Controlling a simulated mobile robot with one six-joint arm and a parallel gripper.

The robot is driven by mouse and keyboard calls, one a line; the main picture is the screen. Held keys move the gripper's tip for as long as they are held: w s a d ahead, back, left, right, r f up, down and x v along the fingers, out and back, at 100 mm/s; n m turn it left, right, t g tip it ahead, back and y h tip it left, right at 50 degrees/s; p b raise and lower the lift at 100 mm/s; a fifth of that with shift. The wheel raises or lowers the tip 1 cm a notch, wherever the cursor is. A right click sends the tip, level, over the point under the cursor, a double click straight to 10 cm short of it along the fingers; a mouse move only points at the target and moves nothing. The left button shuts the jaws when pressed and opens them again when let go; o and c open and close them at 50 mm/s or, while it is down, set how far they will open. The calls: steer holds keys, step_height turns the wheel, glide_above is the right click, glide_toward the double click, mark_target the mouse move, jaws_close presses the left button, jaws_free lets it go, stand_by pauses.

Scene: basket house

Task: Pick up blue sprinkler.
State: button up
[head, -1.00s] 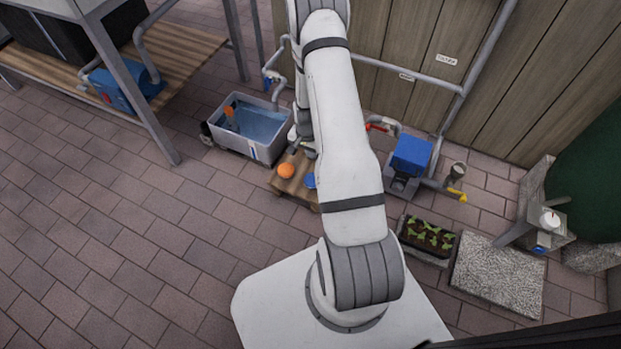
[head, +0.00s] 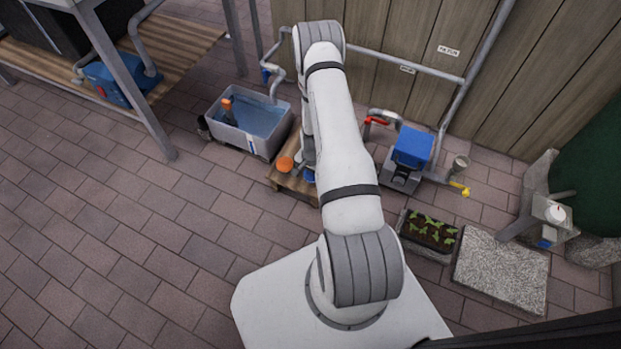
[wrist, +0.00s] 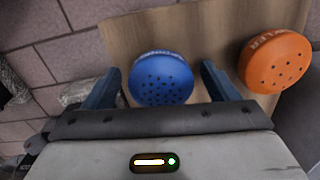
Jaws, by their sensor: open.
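The blue sprinkler (wrist: 161,80) is a round head with dark holes in its face, in the middle of the wrist view. It sits over a wooden board (wrist: 125,40). My gripper (wrist: 165,82) is open, with one finger on each side of the blue sprinkler and a small gap to each. In the head view a little of the blue sprinkler (head: 309,175) shows beside my arm, which hides the rest. An orange sprinkler (wrist: 275,60) lies to the right of my gripper in the wrist view; it also shows in the head view (head: 285,165).
A grey tub of water (head: 250,122) stands behind the board. A blue pump (head: 412,148) with pipes is to the right, and a planter with seedlings (head: 428,232) is nearer. The paving (head: 120,230) at the left is clear.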

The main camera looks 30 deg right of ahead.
steer(key=shift+c, duration=0.5)
steer(key=c, duration=1)
